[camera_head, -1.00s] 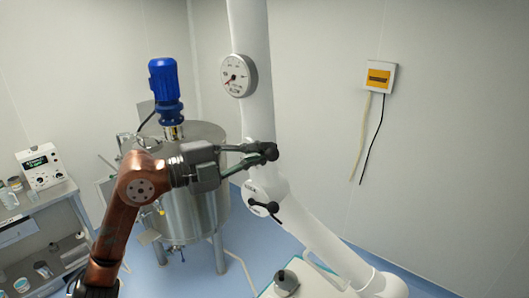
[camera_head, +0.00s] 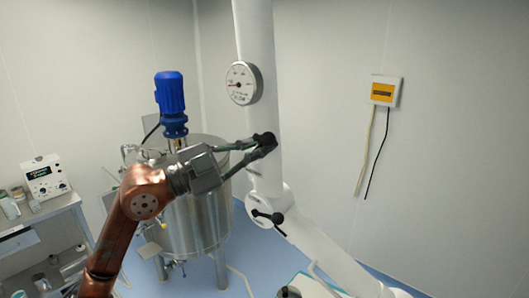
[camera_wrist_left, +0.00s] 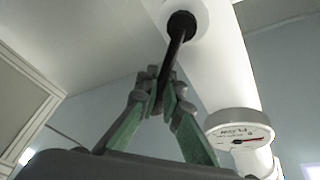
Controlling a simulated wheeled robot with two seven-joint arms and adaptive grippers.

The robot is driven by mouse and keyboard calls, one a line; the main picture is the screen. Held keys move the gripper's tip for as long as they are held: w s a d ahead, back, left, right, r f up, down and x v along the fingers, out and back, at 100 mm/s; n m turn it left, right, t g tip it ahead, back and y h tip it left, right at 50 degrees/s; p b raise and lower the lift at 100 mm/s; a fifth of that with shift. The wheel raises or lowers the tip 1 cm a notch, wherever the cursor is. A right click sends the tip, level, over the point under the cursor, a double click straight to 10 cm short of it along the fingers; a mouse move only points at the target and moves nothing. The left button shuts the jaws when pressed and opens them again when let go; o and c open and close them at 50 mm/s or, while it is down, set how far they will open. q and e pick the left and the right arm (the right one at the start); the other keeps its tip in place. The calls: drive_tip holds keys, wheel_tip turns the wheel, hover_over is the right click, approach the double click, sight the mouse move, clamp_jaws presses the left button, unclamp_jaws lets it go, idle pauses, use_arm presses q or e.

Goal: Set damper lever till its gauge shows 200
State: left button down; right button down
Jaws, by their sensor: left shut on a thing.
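The damper lever is a black lever on the white duct; in the left wrist view its rod (camera_wrist_left: 176,52) comes out of a round black hub on the duct. My left gripper (camera_head: 262,146) reaches it from the left in the head view. In the left wrist view the fingers (camera_wrist_left: 163,88) are shut on the rod's end. The round white gauge (camera_head: 242,84) sits on the duct just above the gripper, marked FLOW, and also shows in the left wrist view (camera_wrist_left: 240,128). Its red needle points left in the head view; the numbers are too small to read. My right gripper is out of view.
A black clamp handle (camera_head: 267,216) sits on the duct joint below the lever. A steel tank (camera_head: 203,220) with a blue motor (camera_head: 170,92) stands behind my left arm. A shelf bench (camera_head: 45,222) is at the left. A switch box (camera_head: 386,90) hangs on the right wall.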

use_arm(q)
drive_tip(key=shift+s+a+r+n, duration=0.15)
drive_tip(key=shift+r+n, duration=0.15)
drive_tip(key=shift+r, duration=0.3)
drive_tip(key=shift+r+t, duration=0.1)
drive_tip(key=shift+t, duration=0.2)
drive_tip(key=c, duration=2.3)
unclamp_jaws()
drive_tip(key=shift+o, duration=1.1)
drive_tip(key=shift+s, duration=0.3)
drive_tip(key=shift+w+f, duration=0.3)
drive_tip(key=v, duration=1.2)
drive_tip(key=shift+w, duration=0.1)
